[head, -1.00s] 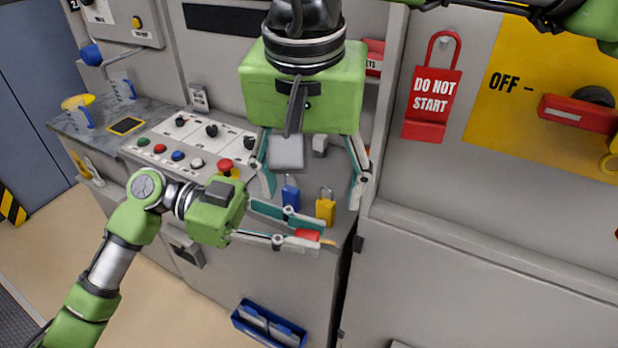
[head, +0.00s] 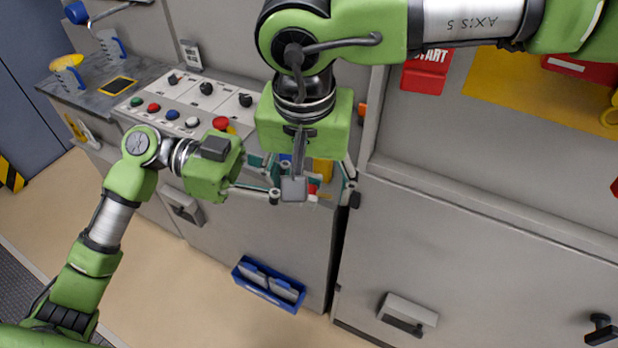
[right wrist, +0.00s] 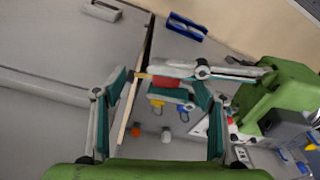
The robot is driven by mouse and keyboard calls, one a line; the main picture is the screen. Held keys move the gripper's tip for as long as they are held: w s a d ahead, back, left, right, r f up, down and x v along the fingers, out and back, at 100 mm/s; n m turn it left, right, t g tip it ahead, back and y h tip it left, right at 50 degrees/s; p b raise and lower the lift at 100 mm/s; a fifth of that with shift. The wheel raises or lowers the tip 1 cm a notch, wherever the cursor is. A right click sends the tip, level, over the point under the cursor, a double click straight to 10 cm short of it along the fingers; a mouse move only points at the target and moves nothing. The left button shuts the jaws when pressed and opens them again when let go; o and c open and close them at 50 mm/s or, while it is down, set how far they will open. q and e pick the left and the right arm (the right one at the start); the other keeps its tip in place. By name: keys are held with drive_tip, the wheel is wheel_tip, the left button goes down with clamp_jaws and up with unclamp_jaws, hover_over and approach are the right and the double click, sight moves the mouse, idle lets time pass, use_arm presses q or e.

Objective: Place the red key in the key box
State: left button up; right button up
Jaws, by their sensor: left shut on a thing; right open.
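The red key (head: 313,187) is held at the fingertips of my left gripper (right wrist: 160,80), above the front edge of the console. It shows as a red block in the right wrist view (right wrist: 163,83). My right gripper (head: 310,190) is open, with its fingers on either side of the red key and the left fingertips. I cannot tell whether the right fingers touch the key. The key box is mostly hidden behind my right arm in the head view; a small orange-red patch (head: 361,108) may be its edge.
A yellow padlock (right wrist: 157,106) and a blue padlock (right wrist: 183,112) sit close behind the key. The button panel (head: 185,108) is to the left. A blue bin (head: 269,284) hangs on the cabinet front. Floor in front is clear.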

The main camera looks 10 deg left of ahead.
drive_tip(key=c, duration=1.2)
use_arm(q)
drive_tip(key=o, duration=1)
drive_tip(key=shift+c, duration=0.2)
